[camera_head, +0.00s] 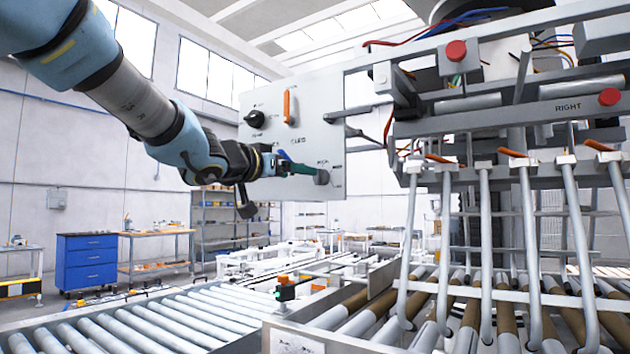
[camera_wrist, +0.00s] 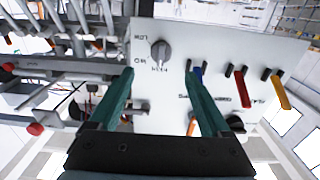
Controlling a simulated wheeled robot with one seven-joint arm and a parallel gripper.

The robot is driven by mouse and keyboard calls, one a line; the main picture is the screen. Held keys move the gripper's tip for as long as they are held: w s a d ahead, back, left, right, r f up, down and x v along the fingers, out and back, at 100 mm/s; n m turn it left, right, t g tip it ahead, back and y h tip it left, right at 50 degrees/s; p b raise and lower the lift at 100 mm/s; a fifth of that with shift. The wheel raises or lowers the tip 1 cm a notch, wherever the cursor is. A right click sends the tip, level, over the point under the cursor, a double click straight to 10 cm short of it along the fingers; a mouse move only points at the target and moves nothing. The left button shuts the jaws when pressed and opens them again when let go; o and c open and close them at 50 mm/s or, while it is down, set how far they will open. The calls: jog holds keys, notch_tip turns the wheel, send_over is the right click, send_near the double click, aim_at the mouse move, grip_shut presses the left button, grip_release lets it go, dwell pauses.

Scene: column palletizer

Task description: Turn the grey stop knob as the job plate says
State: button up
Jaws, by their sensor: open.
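The grey stop knob (camera_head: 321,177) sits at the lower right of a white control panel (camera_head: 270,95). In the wrist view the knob (camera_wrist: 161,52) is a round dial with a raised grip bar standing roughly upright in the picture.
A black knob (camera_head: 255,118) and an orange lever (camera_head: 288,105) are on the same panel. The wrist view shows blue (camera_wrist: 197,75), red (camera_wrist: 243,88) and yellow (camera_wrist: 281,92) levers beside the knob. A white plate (camera_head: 296,343) at the bottom has unreadable marks. Rollers (camera_head: 150,325) lie below.

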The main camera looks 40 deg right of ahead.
aim_at(316, 177)
jog(key=x, duration=0.9)
jog(key=shift+w+d, duration=0.15)
jog(key=shift+d, duration=0.05)
grip_shut()
dwell(0.3)
